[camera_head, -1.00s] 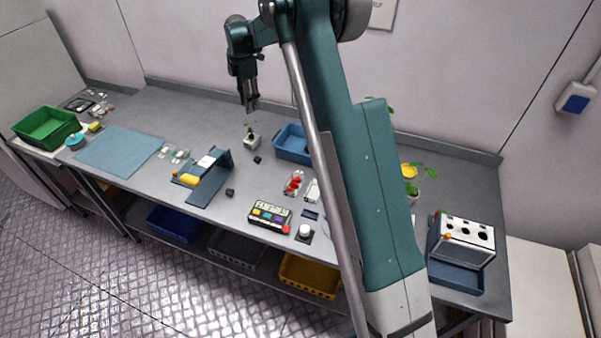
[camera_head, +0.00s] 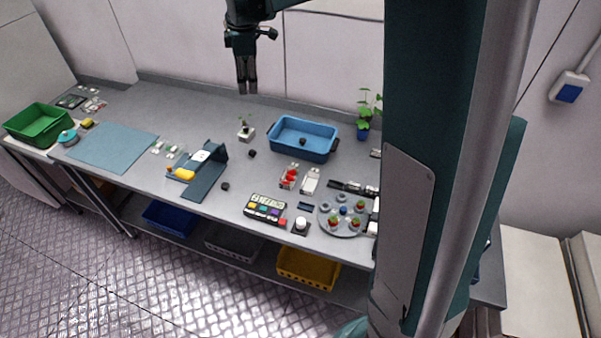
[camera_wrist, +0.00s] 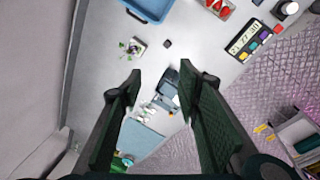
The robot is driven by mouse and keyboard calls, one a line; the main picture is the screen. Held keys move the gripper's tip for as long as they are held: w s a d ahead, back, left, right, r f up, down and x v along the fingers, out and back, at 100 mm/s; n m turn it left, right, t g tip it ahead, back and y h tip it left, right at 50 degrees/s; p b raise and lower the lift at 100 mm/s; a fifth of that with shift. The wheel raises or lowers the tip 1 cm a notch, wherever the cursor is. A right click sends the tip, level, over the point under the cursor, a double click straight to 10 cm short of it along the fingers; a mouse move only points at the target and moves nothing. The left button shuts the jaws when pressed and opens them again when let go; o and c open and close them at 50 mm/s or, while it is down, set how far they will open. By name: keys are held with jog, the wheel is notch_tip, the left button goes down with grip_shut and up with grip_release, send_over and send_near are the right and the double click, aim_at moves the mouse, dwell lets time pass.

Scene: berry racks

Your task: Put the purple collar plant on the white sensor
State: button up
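A small green plant in a white block-like pot (camera_head: 246,134) stands on the bench left of the blue bin; its dark collar is too small to confirm as purple. It also shows in the wrist view (camera_wrist: 134,46). My gripper (camera_head: 246,90) hangs in the air above and behind the small plant, pointing down. In the wrist view my gripper (camera_wrist: 159,82) has its fingers wide apart and empty. A plant in a blue pot (camera_head: 363,130) stands farther right.
A blue bin (camera_head: 303,139) stands right of the small plant. A round grey tray (camera_head: 343,222), a coloured button box (camera_head: 265,208) and small dark blocks sit nearer the front. A blue mat (camera_head: 113,148) and green bin (camera_head: 40,125) are left. My arm hides the bench's right part.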

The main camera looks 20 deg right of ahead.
jog(key=s+r+m+t, duration=0.1)
jog(key=s+r+m, duration=0.25)
jog(key=s, duration=0.75)
jog(key=s+r+m+t, duration=0.15)
jog(key=s+m, duration=0.25)
jog(key=s, duration=0.7)
jog(key=s+f+m+t, duration=0.1)
jog(key=s+f+m, duration=0.2)
jog(key=s, duration=0.7)
jog(key=s+f+m+t, duration=0.1)
jog(key=s+f+m, duration=0.2)
jog(key=s, duration=0.7)
jog(key=shift+s+a+f+m, duration=0.25)
jog(key=shift+a+f+m, duration=0.15)
jog(key=shift+m, duration=0.35)
notch_tip(320, 180, down, 10)
jog(key=b, duration=1)
jog(key=shift+f, duration=0.2)
